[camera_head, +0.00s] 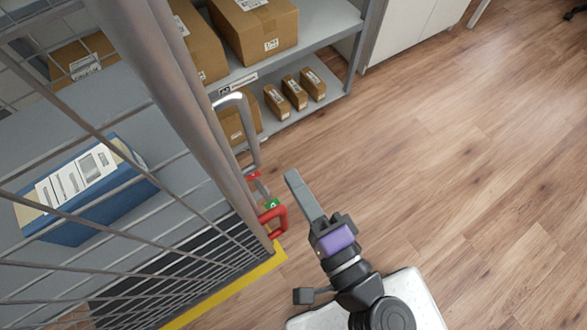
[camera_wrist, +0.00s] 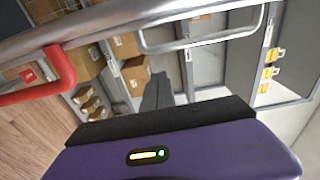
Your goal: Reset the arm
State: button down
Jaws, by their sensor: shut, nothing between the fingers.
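My gripper (camera_head: 291,176) is shut and empty, with its long grey fingers pressed together. In the head view it hangs over the wood floor, just right of the wire cage door's edge. A red handle or latch piece (camera_head: 275,219) on the cage's edge is close to the left of the gripper's purple body. In the wrist view my gripper (camera_wrist: 156,80) points toward shelves, and the red piece (camera_wrist: 58,70) shows at the left. A metal bar handle (camera_head: 247,125) stands on the cage post beyond the fingertips; it also crosses the wrist view (camera_wrist: 205,40).
The cage (camera_head: 190,130) fills the left side, with a blue parcel (camera_head: 85,190) behind its mesh. A grey shelf unit (camera_head: 325,20) with several brown boxes (camera_head: 255,30) stands at the back. Yellow padlocks (camera_wrist: 268,72) hang at right in the wrist view. The wood floor (camera_head: 450,150) is clear at right.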

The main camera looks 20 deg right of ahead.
jog(key=shift+s+a+b, duration=0.25)
jog(key=shift+s+b, duration=0.2)
jog(key=shift+s, duration=0.3)
jog(key=shift+s+a+b, duration=0.25)
jog(key=shift+s+b, duration=0.2)
jog(key=shift+s, duration=0.35)
jog(key=shift+s+a+b, duration=0.25)
jog(key=shift+s+b, duration=0.2)
jog(key=shift+s, duration=0.3)
jog(key=s+d+f+n+g+h, duration=0.3)
jog(key=d+f, duration=0.3)
jog(key=d, duration=0.1)
jog(key=s+d+r+n, duration=0.2)
jog(key=s+d+n, duration=0.55)
jog(key=n, duration=0.55)
notch_tip(320, 180, up, 18)
jog(key=a+p, duration=0.1)
jog(key=p, duration=1.7)
jog(key=shift+s+f, duration=0.2)
jog(key=shift+s, duration=0.05)
